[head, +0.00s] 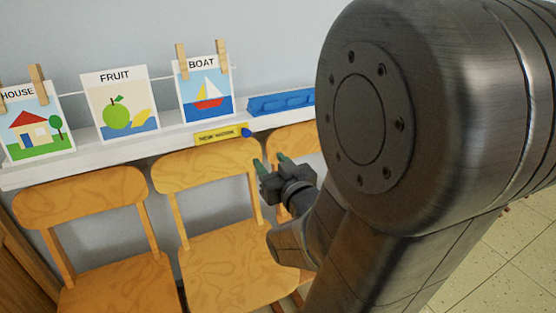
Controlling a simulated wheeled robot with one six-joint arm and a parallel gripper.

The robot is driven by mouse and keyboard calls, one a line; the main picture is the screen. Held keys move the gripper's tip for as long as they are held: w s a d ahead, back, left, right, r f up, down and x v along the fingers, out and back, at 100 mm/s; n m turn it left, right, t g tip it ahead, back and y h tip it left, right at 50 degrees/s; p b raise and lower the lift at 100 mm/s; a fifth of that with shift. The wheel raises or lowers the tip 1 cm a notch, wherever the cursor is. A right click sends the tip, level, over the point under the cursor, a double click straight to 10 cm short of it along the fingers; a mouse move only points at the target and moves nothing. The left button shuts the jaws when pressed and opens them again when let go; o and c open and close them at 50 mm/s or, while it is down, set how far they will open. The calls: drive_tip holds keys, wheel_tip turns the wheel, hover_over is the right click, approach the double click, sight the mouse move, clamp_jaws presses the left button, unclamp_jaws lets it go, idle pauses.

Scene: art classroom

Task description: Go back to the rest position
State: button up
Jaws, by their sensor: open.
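My gripper (270,163) is open, with its two green-tipped fingers apart and nothing seen between them. It is in front of the shelf's edge, above the seat of the middle chair and near the top right of that chair's backrest. A large grey part of my own arm fills the right half of the head view and hides what lies behind it.
Wooden chairs (80,195) (205,168) stand before a white shelf (80,158). House (35,125), fruit (120,105) and boat (205,90) cards stand there; clothespins (182,62) show at the house and boat cards. A yellow label (217,135) and blue tray (283,102) are nearby. Floor (500,260) shows right.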

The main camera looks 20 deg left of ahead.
sight(248, 134)
drive_tip(key=b+x, duration=0.1)
drive_tip(key=x, duration=1.3)
drive_tip(key=shift+f, duration=0.1)
drive_tip(key=shift+w+d, duration=0.25)
drive_tip(key=shift+d, duration=0.1)
